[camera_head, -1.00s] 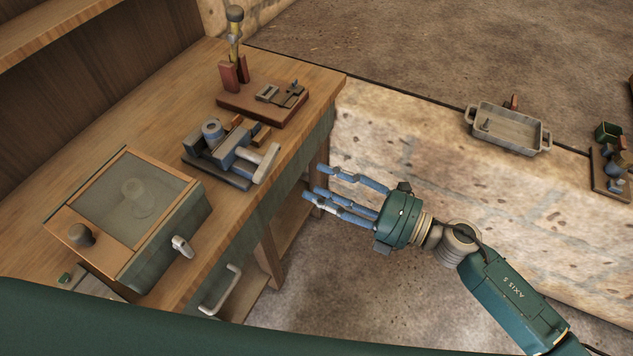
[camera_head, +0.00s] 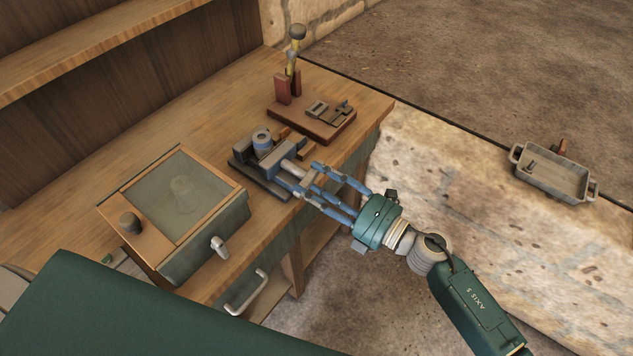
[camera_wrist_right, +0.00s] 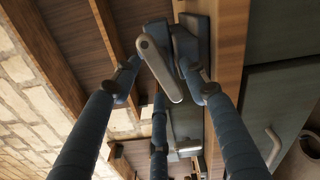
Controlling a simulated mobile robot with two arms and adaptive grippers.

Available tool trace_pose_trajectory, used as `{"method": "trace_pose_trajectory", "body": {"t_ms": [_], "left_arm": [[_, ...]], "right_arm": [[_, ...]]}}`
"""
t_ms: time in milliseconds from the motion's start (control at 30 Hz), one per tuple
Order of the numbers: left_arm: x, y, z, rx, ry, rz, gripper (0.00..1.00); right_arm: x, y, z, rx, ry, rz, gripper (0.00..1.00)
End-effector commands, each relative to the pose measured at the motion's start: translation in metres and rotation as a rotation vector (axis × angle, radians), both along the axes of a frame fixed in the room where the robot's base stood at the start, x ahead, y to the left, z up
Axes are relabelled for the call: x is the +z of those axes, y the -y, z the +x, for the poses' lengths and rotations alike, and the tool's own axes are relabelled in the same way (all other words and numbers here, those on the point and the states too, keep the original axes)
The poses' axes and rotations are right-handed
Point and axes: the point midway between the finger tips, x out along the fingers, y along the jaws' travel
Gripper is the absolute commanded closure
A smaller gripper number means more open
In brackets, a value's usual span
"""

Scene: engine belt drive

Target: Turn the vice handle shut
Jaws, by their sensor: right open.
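The blue-grey vice (camera_head: 264,166) stands at the workbench's front edge in the head view, with a round metal piece (camera_head: 262,141) at its jaws. Its pale grey handle (camera_head: 296,171) sticks out at the front and is partly hidden by my fingers. In the right wrist view the handle (camera_wrist_right: 161,70) is a slanted lever across the middle. My right gripper (camera_head: 303,178) is open, its blue fingers spread around the handle; I cannot tell whether any finger touches it. The gripper also shows in the wrist view (camera_wrist_right: 160,78). My left gripper is not in view.
A glass-topped box (camera_head: 185,200) stands left of the vice on the workbench (camera_head: 185,125). A reddish-brown board (camera_head: 325,128) with small metal parts lies behind the vice. A drawer handle (camera_head: 247,293) juts from the bench front. A grey tray (camera_head: 555,177) sits at the far right.

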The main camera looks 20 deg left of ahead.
Motion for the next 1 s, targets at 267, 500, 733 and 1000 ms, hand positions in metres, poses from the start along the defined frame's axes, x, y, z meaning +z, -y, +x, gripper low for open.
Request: {"method": "trace_pose_trajectory", "body": {"t_ms": [267, 500, 733, 1000], "left_arm": [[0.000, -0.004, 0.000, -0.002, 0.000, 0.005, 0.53], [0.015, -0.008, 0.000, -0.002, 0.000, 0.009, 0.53], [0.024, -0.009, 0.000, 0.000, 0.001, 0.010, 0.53], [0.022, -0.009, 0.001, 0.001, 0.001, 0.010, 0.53]], "right_arm": [[0.000, 0.000, 0.000, 0.000, -0.001, 0.000, 0.96], [0.005, 0.001, 0.001, -0.001, -0.117, 0.040, 1.00], [0.002, 0.002, 0.001, -0.001, -0.307, 0.109, 1.00], [0.000, 0.002, 0.001, -0.001, -0.308, 0.110, 0.66]]}}
